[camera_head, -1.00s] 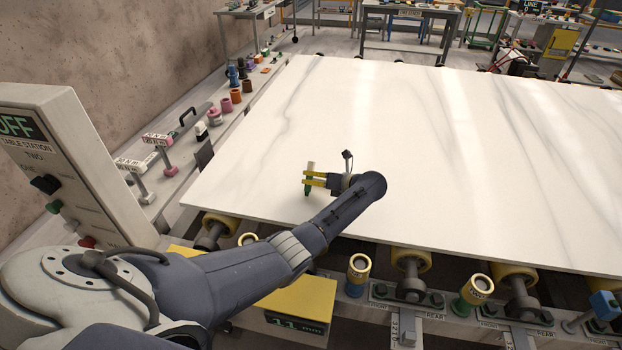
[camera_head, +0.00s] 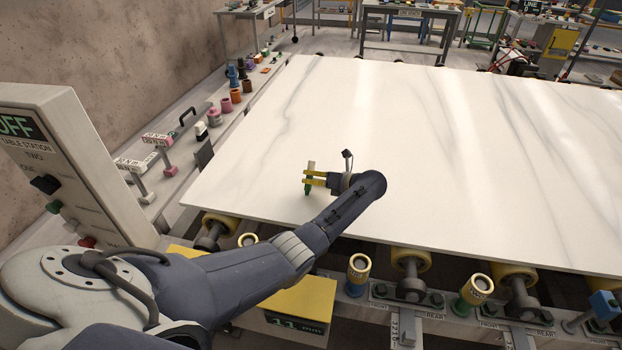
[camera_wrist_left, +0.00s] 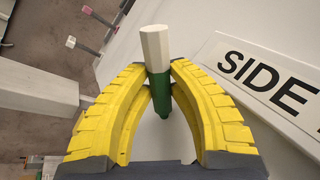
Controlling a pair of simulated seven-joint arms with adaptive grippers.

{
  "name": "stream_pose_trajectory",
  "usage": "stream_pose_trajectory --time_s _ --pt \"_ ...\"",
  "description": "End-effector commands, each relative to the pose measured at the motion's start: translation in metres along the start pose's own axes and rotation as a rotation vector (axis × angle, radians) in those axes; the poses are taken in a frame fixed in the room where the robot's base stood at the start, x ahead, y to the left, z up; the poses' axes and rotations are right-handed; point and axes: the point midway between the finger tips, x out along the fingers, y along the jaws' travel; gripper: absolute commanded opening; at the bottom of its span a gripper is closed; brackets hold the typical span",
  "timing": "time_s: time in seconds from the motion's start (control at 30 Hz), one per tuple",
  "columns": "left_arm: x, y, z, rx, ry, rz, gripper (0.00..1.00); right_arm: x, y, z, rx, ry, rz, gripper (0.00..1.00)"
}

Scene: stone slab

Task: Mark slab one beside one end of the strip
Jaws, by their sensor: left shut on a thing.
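The white veined stone slab (camera_head: 420,150) lies flat on the rollers. My left gripper (camera_head: 312,179) is over the slab's near left part, its yellow fingers shut on a marker with a pale body and a green end. The marker (camera_head: 310,166) is roughly upright, green end down. In the left wrist view the marker (camera_wrist_left: 156,50) stands between the yellow fingers (camera_wrist_left: 160,82). I cannot tell whether its tip touches the slab. No strip can be made out on the slab. My right gripper is not in view.
A control box (camera_head: 60,150) reading "OFF" stands at the left. Several coloured pots (camera_head: 226,104) and two pink-and-white stamps (camera_head: 158,140) line the ledge beside the slab. Yellow rollers (camera_head: 410,260) and coloured holders run along the near edge. The slab's right part is clear.

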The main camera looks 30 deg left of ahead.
Motion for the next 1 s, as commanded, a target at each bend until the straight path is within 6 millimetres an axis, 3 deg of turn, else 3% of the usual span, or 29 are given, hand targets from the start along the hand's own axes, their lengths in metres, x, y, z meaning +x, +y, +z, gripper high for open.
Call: stream_pose_trajectory --time_s 1.0 --pt "0.0022 -0.0052 0.0058 0.0 -0.001 0.0 0.0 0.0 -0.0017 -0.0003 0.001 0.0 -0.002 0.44"
